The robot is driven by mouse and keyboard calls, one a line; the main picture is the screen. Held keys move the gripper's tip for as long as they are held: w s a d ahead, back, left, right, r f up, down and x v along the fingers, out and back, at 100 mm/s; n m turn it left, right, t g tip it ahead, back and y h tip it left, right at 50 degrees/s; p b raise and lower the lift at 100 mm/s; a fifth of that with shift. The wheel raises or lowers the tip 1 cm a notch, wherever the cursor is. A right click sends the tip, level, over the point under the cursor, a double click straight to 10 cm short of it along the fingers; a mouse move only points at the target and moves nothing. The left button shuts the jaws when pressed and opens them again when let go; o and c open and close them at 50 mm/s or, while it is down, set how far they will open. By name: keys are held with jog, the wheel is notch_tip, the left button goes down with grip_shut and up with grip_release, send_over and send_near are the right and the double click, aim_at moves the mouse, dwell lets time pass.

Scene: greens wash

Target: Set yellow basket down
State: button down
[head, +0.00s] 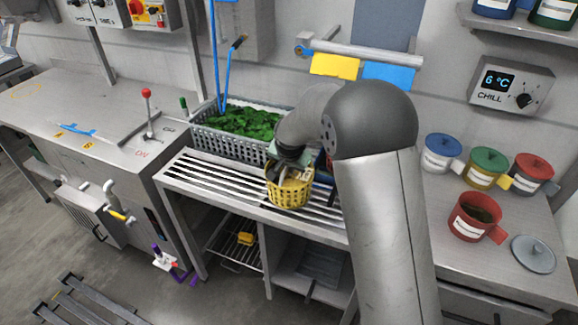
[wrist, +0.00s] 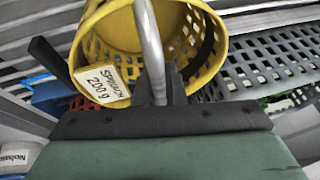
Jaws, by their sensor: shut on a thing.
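The yellow basket (head: 289,194) is a round perforated basket, held upright over the slatted rack (head: 226,188). I cannot tell whether its base touches the slats. In the wrist view the basket (wrist: 108,32) fills the upper middle, with a white tag reading "SPINACH 200 g" (wrist: 101,82) and a grey bar-like handle (wrist: 150,45). My gripper (head: 289,162) is above the basket's rim. In the wrist view my gripper (wrist: 163,88) is shut at the lower end of that handle. The basket's inside is mostly empty where it shows.
A grey perforated crate (head: 213,146) of green leaves stands behind the rack at left. Bare slats lie left of the basket.

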jog(key=shift+f, duration=0.2)
jog(key=c, duration=1.5)
grip_release()
jog(key=shift+r, duration=0.2)
jog(key=shift+r, duration=0.2)
jog(key=b+v, duration=0.1)
jog(key=v, duration=1.1)
jog(key=s+d+n+g, duration=0.2)
jog(key=s+d, duration=0.9)
jog(key=s, duration=0.3)
jog(key=s+d+f+n+g, duration=0.1)
jog(key=s+d+f, duration=0.1)
jog(key=s, duration=0.7)
jog(key=s+d+f+n+g, duration=0.1)
jog(key=s+d, duration=0.3)
jog(key=s, duration=0.5)
jog(key=shift+f+n+g, duration=0.3)
jog(key=shift+f, duration=0.25)
